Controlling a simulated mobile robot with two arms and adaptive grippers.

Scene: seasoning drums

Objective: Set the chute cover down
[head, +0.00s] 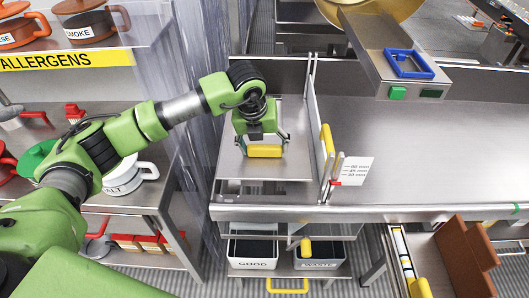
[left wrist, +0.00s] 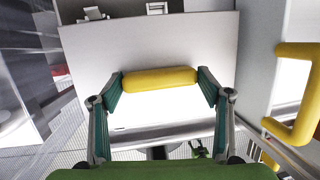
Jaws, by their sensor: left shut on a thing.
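My left gripper (head: 264,138) is shut on a yellow bar handle (head: 264,151), which I take to be the chute cover's. The handle is low over the left end of the steel bench, left of an upright divider. In the left wrist view the yellow handle (left wrist: 160,79) lies across between the two green-padded fingers (left wrist: 160,88). A pale flat surface (left wrist: 150,40) spreads beneath it; I cannot tell which part is cover and which is bench, or whether they touch. My right gripper is not in view.
The divider carries another yellow handle (head: 327,140), close to the right of my gripper. A marked white card (head: 356,171) stands beside it. GOOD (head: 254,264) and WASTE (head: 319,264) bins sit below. A blue square frame (head: 408,63) lies upper right. The bench's right part is clear.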

